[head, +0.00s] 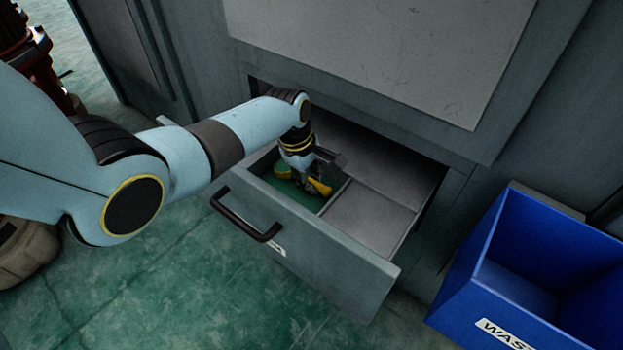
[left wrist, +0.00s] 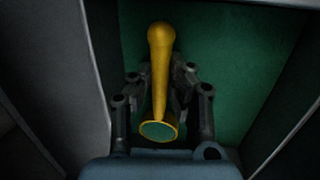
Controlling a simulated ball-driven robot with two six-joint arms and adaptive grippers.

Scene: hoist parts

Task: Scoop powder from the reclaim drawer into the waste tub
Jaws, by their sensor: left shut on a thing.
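The grey reclaim drawer (head: 310,250) is pulled out of the cabinet. Its left compartment shows a green surface (head: 291,194), also green in the left wrist view (left wrist: 225,60); I cannot tell powder from bare floor there. My left gripper (head: 311,178) reaches down into this compartment. It is shut on a yellow scoop (left wrist: 160,65), gripping the handle between its fingers. The scoop's round end (left wrist: 158,131) shows green inside; whether that is powder is unclear. The blue waste tub (head: 470,285) stands on the floor to the right, its bottom partly hidden. My right gripper is out of view.
The drawer's black handle (head: 246,216) sticks out at the front. Its right compartment (head: 368,215) looks empty and grey. The cabinet face (head: 400,55) overhangs the drawer's rear. Green floor (head: 190,285) lies clear in front. Red equipment (head: 40,65) stands at the upper left.

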